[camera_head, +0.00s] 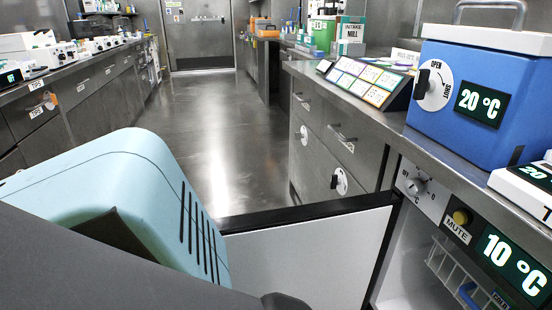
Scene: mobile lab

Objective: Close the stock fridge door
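The stock fridge (480,245) is built in under the right-hand counter, with a green 10 °C display, a MUTE button and a dial on its top panel. Its door (318,262) stands open and reaches out leftward across the aisle. The door has a black top edge and a pale inner face. Inside the fridge opening, a white wire rack (448,265) shows at the lower right. The lower part of the door and fridge is cut off by the frame. I see neither of my grippers in this view.
A blue 20 °C box (470,95) with a dial stands on the right counter (395,130), near a sloped label panel (365,80). Drawers (335,140) lie beyond the door. The aisle floor (205,110) behind the door is clear to the far metal door (198,40).

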